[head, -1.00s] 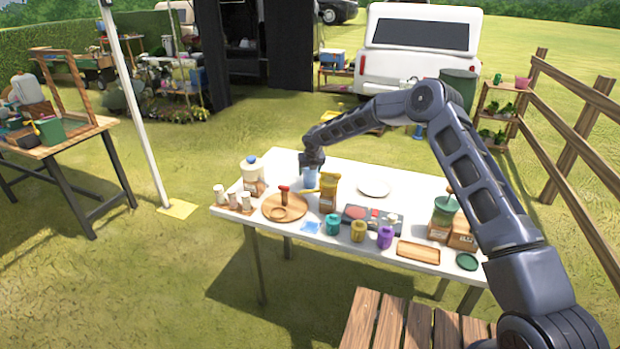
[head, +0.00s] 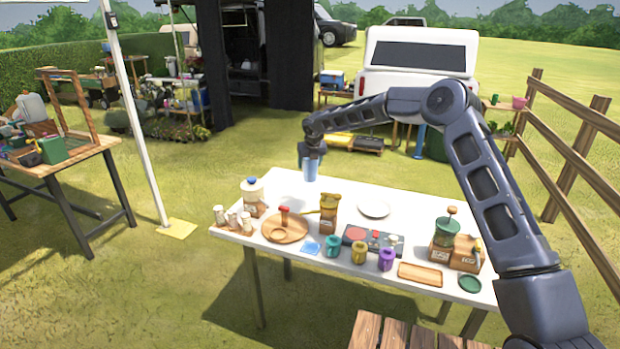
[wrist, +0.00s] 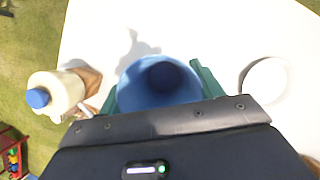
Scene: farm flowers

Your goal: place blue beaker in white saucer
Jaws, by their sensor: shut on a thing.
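The blue beaker (head: 311,170) is held upright by my gripper (head: 311,158) near the back edge of the table. In the wrist view the beaker (wrist: 160,82) shows from above, between the green fingers of my gripper (wrist: 158,85). Its shadow falls on the white tabletop, and it looks raised above the table. The white saucer (head: 374,208) lies empty on the table, to the right of and nearer than the beaker. The saucer also shows at the right of the wrist view (wrist: 266,80).
A green-topped grinder (head: 446,236) stands at the right. Several small cups line the front.

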